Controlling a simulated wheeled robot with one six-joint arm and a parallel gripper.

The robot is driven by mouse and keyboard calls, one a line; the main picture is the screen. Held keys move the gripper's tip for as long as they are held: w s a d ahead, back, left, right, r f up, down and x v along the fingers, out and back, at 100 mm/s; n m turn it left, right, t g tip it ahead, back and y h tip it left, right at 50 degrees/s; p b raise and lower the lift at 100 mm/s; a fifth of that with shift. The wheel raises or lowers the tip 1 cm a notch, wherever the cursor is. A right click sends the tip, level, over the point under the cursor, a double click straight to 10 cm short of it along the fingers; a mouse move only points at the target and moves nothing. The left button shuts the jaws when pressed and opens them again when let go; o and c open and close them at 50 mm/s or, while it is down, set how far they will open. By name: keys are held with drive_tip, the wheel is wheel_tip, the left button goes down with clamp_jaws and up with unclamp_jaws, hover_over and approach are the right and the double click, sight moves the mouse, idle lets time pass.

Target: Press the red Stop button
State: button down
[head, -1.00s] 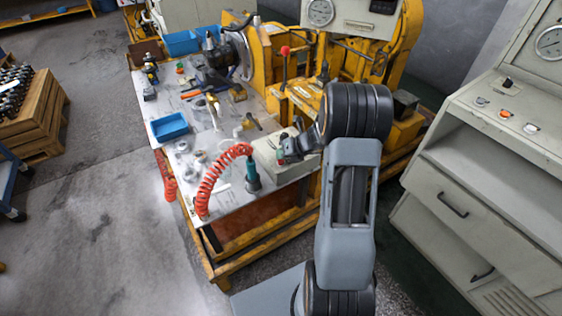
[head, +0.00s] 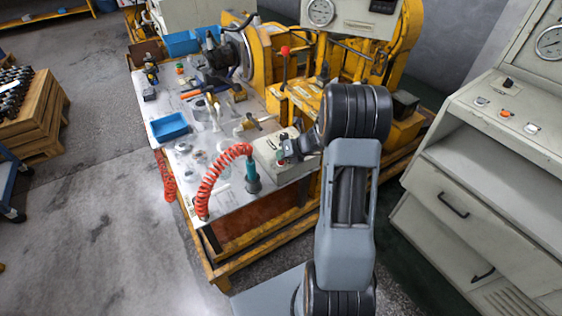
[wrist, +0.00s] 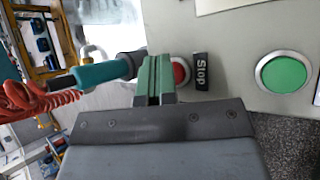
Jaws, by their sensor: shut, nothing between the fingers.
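The red Stop button (wrist: 180,74) sits in a metal ring on a pale control box, beside a black "Stop" label (wrist: 201,71) in the wrist view. My gripper (wrist: 154,62) is shut and empty, its green fingertips just left of the button and overlapping its left part in the picture. I cannot tell whether the tips touch it. A green button (wrist: 284,75) sits on the same box farther right. In the head view the pale box (head: 271,154) is at the bench's near right corner, and my arm hides part of it.
A teal tool (wrist: 103,74) with a red coiled hose (head: 207,180) is close to the left of my fingers. Loose parts and a blue tray (head: 169,127) lie on the bench. Yellow machinery (head: 300,98) stands behind. A grey console (head: 490,170) is at right.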

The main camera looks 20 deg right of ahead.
drive_tip(key=shift+r, duration=0.1)
idle(0.3)
drive_tip(key=shift+r+p, duration=0.7)
drive_tip(key=shift+p, duration=0.25)
wheel_tip(320, 180, up, 5)
drive_tip(key=p, duration=0.5)
idle(0.6)
